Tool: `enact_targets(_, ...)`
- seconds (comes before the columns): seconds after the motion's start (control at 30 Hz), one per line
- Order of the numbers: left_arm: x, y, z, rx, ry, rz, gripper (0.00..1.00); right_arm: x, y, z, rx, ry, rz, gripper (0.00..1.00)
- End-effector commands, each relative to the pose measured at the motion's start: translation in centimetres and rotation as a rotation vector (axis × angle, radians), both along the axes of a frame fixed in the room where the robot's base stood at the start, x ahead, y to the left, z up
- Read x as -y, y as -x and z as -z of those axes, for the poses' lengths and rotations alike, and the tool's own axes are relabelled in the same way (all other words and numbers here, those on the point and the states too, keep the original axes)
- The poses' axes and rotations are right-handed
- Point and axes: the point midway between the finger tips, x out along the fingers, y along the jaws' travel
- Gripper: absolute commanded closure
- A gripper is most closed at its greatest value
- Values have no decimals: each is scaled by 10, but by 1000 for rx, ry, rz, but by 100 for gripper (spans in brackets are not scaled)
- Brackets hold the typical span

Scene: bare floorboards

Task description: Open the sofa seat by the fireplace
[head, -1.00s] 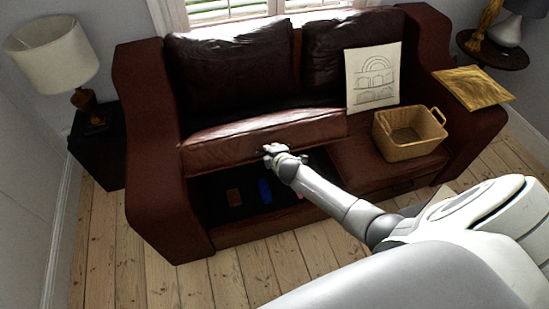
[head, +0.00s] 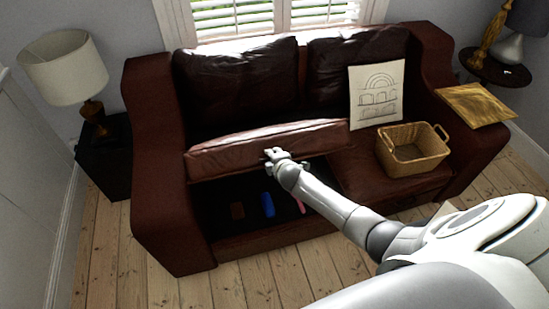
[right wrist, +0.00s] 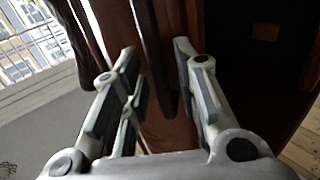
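The dark red leather sofa (head: 152,190) has its left seat (head: 240,152) tilted up at the front. A dark storage space (head: 225,220) shows below it. My right gripper (head: 272,155) is at the front edge of the raised seat, near its middle. In the right wrist view my right gripper (right wrist: 155,68) has its fingers apart. A dark red-brown edge runs between them without visibly filling the gap; whether both fingers touch it cannot be told. My left gripper is not in view. No fireplace is in view.
A brown item (head: 237,211), a blue item (head: 267,205) and a pink item (head: 300,205) lie in the space. A wicker basket (head: 425,160) and a drawing (head: 376,95) are on the right seat. A side table with a lamp (head: 65,68) stands left.

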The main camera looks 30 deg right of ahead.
Motion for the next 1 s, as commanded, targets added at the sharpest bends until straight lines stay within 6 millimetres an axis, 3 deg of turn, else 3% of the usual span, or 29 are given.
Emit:
enact_targets(0.47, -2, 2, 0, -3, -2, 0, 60, 1, 7, -3, -2, 1, 4, 67)
enact_targets(1.0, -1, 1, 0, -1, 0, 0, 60, -13, 62, -42, -1, 0, 1, 67)
